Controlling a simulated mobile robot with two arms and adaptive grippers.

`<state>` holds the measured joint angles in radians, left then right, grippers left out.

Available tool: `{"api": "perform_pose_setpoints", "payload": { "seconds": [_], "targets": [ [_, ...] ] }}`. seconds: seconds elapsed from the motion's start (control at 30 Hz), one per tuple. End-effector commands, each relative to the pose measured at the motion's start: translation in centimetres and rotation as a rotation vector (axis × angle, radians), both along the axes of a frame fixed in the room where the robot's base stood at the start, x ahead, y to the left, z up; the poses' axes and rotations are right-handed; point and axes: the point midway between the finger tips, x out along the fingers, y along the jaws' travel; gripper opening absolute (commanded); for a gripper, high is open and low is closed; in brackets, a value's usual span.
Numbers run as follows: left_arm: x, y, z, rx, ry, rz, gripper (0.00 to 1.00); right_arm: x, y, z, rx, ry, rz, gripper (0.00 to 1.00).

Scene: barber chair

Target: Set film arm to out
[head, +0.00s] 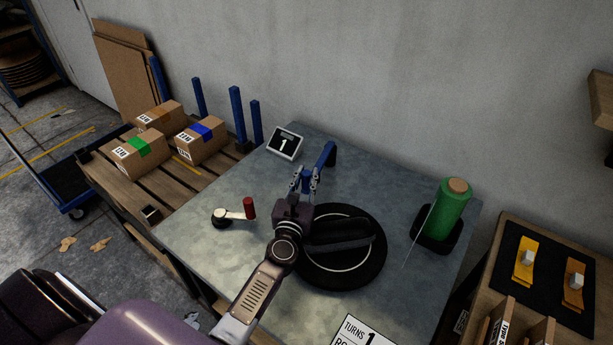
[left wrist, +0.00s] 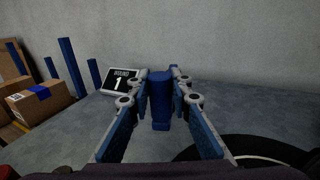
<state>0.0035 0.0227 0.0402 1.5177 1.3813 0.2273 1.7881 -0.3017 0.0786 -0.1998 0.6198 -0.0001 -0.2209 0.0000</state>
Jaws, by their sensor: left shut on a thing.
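The blue film arm (head: 327,155) stands at the back middle of the grey table, behind the black turntable. My left gripper (head: 305,181) reaches over the turntable and is shut on the blue arm's near end. In the left wrist view the blue film arm (left wrist: 160,104) stands upright between the two fingers. The gripper hides part of it in the head view, so its exact angle is hard to tell. My right gripper is not in view.
A green film roll (head: 447,208) stands at the right on a black base, with a thin strand hanging. A crank with a red handle (head: 249,208) is at the left. A display reading 1 (head: 285,143) stands behind. Taped boxes (head: 141,151) sit on a pallet at the left.

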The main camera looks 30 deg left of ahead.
Motion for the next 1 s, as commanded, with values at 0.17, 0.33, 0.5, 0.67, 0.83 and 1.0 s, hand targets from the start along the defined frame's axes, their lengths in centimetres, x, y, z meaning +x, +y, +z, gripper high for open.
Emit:
{"api": "perform_pose_setpoints", "payload": {
  "seconds": [0.17, 0.33, 0.5, 0.67, 0.83, 1.0],
  "targets": [
    [0.0, 0.4, -0.1, 0.001, 0.0, 0.001, 0.0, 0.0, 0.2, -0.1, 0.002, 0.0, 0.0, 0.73],
    [-0.1, 3.6, -0.1, 0.002, -0.001, 0.005, 0.0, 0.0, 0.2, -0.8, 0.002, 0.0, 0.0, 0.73],
    [0.1, 5.8, -0.1, 0.001, -0.001, 0.006, 0.0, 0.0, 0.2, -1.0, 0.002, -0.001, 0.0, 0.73],
    [0.0, 6.0, -0.1, 0.0, 0.001, 0.007, 0.0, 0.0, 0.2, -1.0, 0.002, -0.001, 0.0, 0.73],
    [0.0, 6.0, -0.1, 0.001, 0.001, 0.008, 0.23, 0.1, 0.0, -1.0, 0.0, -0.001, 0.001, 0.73],
    [0.0, 5.9, -0.1, 0.001, 0.001, 0.005, 0.37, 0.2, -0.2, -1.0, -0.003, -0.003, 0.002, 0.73]
  ]
}}
